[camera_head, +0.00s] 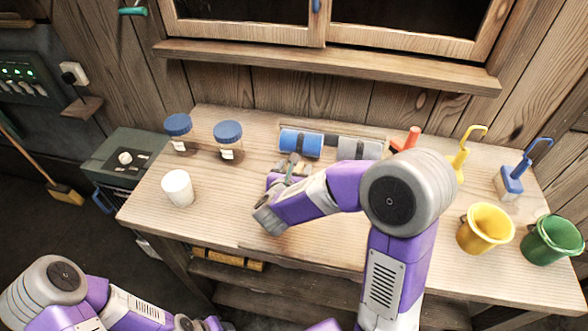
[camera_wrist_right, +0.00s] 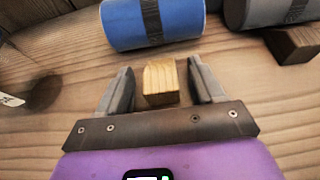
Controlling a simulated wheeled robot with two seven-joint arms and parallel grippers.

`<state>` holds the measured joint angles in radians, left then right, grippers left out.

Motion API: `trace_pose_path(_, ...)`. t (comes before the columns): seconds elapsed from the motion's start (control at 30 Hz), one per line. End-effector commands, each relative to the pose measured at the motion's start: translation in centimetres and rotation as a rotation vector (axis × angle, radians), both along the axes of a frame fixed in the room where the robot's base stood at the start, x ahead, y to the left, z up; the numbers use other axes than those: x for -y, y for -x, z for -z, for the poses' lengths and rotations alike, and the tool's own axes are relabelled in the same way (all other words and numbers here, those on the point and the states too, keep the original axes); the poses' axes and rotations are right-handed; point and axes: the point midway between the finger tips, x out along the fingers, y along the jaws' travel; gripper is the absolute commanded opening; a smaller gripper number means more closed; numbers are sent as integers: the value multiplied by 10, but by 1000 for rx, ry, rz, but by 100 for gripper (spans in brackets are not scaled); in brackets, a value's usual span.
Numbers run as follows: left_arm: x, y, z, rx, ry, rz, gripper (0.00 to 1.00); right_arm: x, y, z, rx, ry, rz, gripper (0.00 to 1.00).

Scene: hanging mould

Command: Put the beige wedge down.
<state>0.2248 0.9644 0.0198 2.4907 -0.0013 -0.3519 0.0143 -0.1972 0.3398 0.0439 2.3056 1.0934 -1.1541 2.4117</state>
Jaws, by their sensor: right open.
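The beige wedge (camera_wrist_right: 160,83) is a small wooden block that appears to rest on the wooden tabletop. In the right wrist view it sits between the two fingers of my right gripper (camera_wrist_right: 161,84), with a visible gap on each side. The right gripper is open. In the head view this gripper (camera_head: 288,168) is low over the middle of the table, and my wrist and fingers largely hide the wedge. My left arm shows at the lower left of the head view; its gripper is outside the frame.
A blue roll (camera_head: 301,143) and a grey roll (camera_head: 360,149) lie just behind the gripper. A white cup (camera_head: 178,188) and two blue-lidded jars (camera_head: 228,140) stand left. Yellow (camera_head: 485,229) and green (camera_head: 552,241) buckets stand right. The table's front left is clear.

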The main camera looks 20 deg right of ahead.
Motion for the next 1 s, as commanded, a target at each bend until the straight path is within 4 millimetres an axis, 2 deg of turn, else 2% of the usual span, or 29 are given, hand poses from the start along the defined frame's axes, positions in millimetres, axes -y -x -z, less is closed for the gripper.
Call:
trace_pose_path(0.17,0,0,-8,0,0,0,43,-1,1,-6,0,0,-1,67)
trace_pose_path(0.5,0,0,-17,0,0,0,43,-43,55,-34,2,0,-5,67)
trace_pose_path(0.7,0,0,-20,0,0,0,43,-61,79,-45,1,0,-3,67)
trace_pose_path(1.0,0,0,-21,0,0,0,43,-67,89,-49,0,0,1,67)
